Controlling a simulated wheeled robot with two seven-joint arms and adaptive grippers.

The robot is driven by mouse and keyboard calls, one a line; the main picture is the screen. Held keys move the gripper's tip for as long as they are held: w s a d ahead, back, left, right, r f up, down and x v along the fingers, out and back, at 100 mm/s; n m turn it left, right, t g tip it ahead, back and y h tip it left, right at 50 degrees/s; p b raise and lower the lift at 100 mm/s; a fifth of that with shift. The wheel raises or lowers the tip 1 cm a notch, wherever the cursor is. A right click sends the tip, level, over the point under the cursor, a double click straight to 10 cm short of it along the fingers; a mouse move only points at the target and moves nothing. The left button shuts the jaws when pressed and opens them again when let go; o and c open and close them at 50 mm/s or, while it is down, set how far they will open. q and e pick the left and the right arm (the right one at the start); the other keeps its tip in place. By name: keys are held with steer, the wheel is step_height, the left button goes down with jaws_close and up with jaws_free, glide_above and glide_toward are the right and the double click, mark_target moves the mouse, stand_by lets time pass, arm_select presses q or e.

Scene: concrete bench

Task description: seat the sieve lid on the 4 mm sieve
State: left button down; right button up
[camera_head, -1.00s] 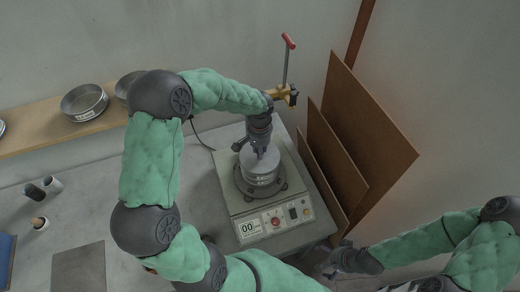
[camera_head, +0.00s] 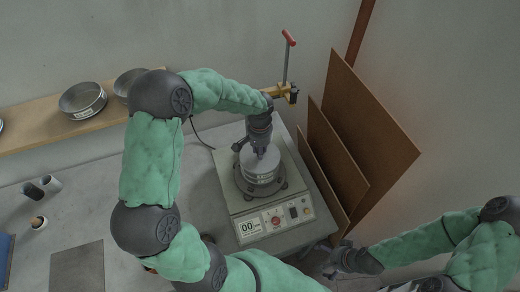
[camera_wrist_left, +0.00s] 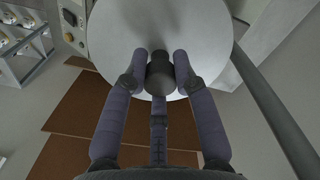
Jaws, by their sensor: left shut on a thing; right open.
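The sieve lid (camera_wrist_left: 205,40) is a pale round disc with a dark knob (camera_wrist_left: 160,75) at its centre. My left gripper (camera_head: 260,155) is shut on that knob, with fingers on either side of it in the left wrist view (camera_wrist_left: 160,68). In the head view the lid lies level at the top of the sieve stack (camera_head: 262,180) on the shaker. I cannot tell whether lid and sieve touch all round, and the sieve size marking is too small to read. My right gripper (camera_head: 335,265) is open and empty at the lower right, away from the stack.
The shaker (camera_head: 240,205) has a front panel with a display and knobs. A clamp rod with a red handle (camera_head: 289,40) stands behind it. Brown boards (camera_head: 365,130) lean at its right. Other sieves (camera_head: 83,101) sit on a wooden shelf at left.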

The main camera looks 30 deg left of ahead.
arm_select(q)
steer(key=c, duration=0.9)
jaws_free()
step_height(320, 180, up, 12)
steer(key=shift+r, duration=0.1)
